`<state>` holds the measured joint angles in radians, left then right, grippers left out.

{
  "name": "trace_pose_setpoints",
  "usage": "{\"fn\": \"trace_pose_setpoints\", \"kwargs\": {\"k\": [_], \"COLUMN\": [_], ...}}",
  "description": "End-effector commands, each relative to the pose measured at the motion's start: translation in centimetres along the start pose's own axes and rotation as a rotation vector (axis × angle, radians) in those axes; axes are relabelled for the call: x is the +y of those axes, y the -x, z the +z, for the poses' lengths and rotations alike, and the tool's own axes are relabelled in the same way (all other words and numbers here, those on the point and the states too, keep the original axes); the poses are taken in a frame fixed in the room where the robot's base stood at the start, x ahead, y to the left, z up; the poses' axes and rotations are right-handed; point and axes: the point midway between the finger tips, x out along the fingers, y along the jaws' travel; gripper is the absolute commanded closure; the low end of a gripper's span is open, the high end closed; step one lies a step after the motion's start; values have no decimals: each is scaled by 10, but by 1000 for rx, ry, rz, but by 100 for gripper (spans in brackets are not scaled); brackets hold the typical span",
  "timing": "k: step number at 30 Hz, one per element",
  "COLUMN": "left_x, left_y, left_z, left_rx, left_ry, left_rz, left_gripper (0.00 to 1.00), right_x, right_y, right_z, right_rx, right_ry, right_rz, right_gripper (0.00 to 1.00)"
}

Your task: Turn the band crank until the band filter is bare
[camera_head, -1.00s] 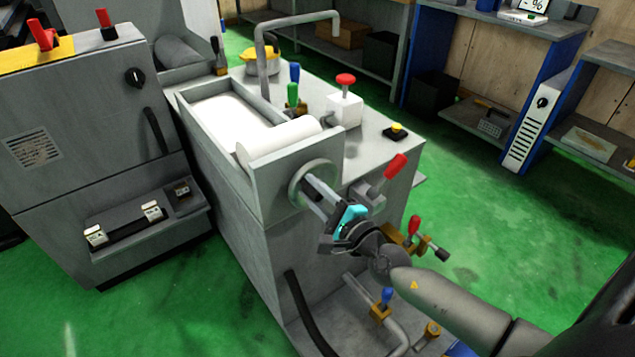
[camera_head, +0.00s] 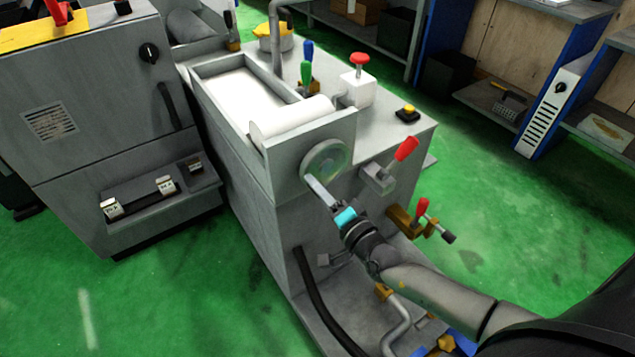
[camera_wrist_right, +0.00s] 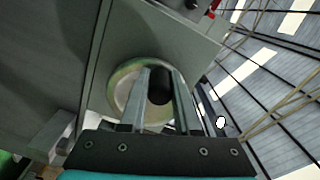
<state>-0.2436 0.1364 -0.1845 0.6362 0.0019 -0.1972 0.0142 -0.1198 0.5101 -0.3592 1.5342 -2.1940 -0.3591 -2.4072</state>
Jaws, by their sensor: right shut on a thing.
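The band filter unit is a grey cabinet with an open trough (camera_head: 203,92) on top. White band (camera_head: 238,98) covers the visible trough floor and runs to a white roll (camera_head: 292,116) at the near end. The band crank is a round metal disc (camera_head: 330,152) on the near face. My right gripper (camera_head: 314,187) reaches up to the disc's lower edge. In the right wrist view its two fingers (camera_wrist_right: 160,88) are on either side of the crank's black knob (camera_wrist_right: 160,80), shut on it, before the disc (camera_wrist_right: 125,78). My left gripper is not in view.
A red-handled lever (camera_head: 405,150) sticks out right of the crank, with a red-handled valve (camera_head: 421,208) below. A red mushroom button (camera_head: 359,58), a yellow button (camera_head: 408,110) and green and blue levers (camera_head: 306,66) stand on top. A black hose (camera_head: 318,290) hangs low.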

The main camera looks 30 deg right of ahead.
Motion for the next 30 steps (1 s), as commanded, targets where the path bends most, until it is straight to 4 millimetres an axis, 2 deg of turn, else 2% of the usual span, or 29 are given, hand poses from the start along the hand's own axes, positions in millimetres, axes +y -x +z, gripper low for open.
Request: {"fn": "trace_pose_setpoints", "kwargs": {"k": [9, 24, 25, 30], "left_x": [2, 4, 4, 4], "left_y": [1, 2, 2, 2], "left_z": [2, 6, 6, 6], "left_rx": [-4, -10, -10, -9], "left_ry": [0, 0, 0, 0], "left_rz": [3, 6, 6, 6], "left_gripper": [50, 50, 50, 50], "right_x": [6, 7, 7, 6], "right_y": [0, 0, 0, 0], "right_z": [0, -1, -1, 0], "right_rx": [3, 5, 5, 3], "right_ry": [109, 126, 126, 125], "right_rz": [1, 0, 0, 0], "right_gripper": [100, 100, 68, 49]}}
